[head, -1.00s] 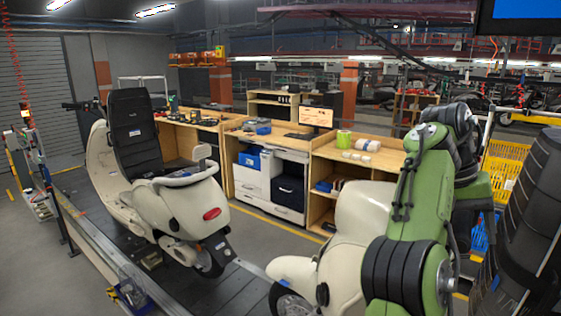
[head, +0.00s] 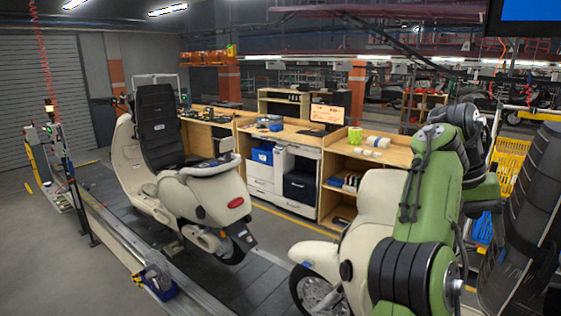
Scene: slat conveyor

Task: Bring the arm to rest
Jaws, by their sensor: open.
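My green and black arm (head: 425,190) stands folded at the right of the head view. Its upper links bend over at the top, in front of the yellow crates. My gripper's fingers do not show; the end of the arm is hidden behind the arm's own links. The arm holds nothing that I can see.
A cream scooter (head: 190,190) stands on the slat conveyor (head: 215,285) at left. A second cream scooter (head: 375,220) is partly hidden behind my arm. Wooden workbenches (head: 375,152) line the back. Yellow crates (head: 510,155) and black tyres (head: 530,220) stand close at right.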

